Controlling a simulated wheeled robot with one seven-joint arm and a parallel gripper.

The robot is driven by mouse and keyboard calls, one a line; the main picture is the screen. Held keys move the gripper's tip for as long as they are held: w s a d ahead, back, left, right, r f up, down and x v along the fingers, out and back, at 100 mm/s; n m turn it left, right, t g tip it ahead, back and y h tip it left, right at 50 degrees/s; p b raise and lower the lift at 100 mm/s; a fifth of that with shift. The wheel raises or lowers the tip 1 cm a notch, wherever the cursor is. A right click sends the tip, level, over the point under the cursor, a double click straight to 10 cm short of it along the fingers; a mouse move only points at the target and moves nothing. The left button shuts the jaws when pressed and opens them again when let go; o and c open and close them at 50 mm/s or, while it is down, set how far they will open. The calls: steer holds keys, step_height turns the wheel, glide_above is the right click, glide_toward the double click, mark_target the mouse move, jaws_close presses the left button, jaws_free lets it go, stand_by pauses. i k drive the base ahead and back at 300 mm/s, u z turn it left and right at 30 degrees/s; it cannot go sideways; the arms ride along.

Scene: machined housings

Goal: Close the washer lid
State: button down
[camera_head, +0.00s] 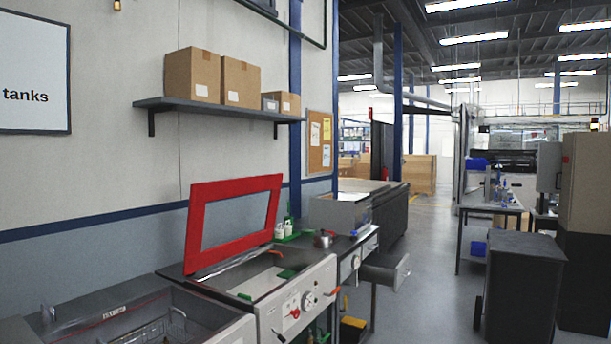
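The washer (305,299) is a light grey cabinet with an open basin, standing along the left wall in the head camera view. Its lid (198,226) is a red frame around a see-through pane. The lid stands raised and tilted back at the rear edge of the basin. A dial and red knobs show on the washer's front panel. My gripper is not in view.
An open tank (150,322) with a wire basket stands left of the washer. A bench (352,245) with bottles and a pot is beyond it. A dark bin (520,290) stands at right. The floor aisle (425,270) between is clear.

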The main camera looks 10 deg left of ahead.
mark_target(195, 260)
steer(key=z, duration=0.1)
steer(key=i, duration=3.2)
steer(key=u, duration=2.3)
steer(key=i, duration=0.5)
steer(key=u, duration=0.05)
